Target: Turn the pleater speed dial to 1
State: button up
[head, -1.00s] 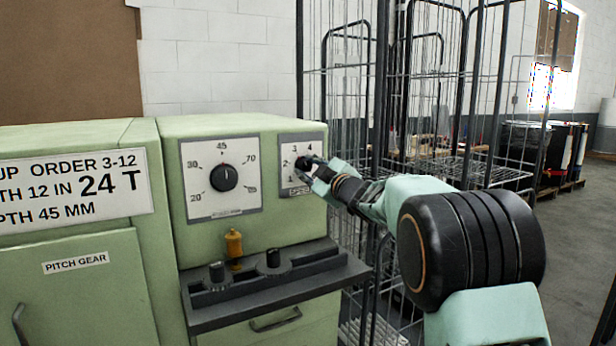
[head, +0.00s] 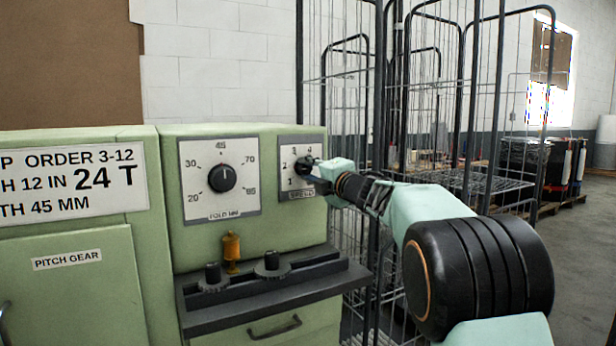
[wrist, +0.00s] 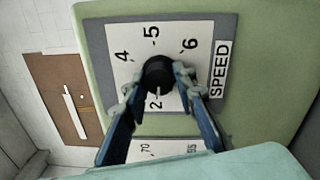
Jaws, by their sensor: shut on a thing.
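The speed dial is a small black knob (head: 303,165) on a white, grey-edged plate at the right of the green machine's front. My gripper (head: 312,172) is at it from the right. In the wrist view the knob (wrist: 158,70) sits between the two fingers of my gripper (wrist: 159,78), which are shut on its sides. The plate (wrist: 122,35) appears turned, with 4, 5 and 6 above the knob and 2 just below. A thin light mark at the knob's lower edge points toward 2. The fingers cover the places of 1 and 3.
A larger fold dial (head: 223,178) is left of the speed plate. Below, a dark ledge (head: 275,290) carries two black knobs, and an orange-yellow fitting (head: 232,250) stands behind it. Wire cage trolleys (head: 430,100) stand close behind my arm. Open floor lies at right.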

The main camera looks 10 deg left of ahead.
jog(key=n+b, duration=0.2)
jog(key=n, duration=0.2)
jog(key=shift+f+n, duration=0.1)
jog(key=shift+n, duration=0.3)
jog(key=n+b, duration=0.1)
jog(key=n, duration=0.4)
jog(key=shift+b, duration=0.35)
jog(key=shift+n, duration=0.4)
jog(key=o, duration=1.2)
jog(key=shift+c, duration=0.2)
jog(key=v, duration=1.2)
jog(key=shift+d, duration=0.2)
jog(key=shift+w, duration=0.15)
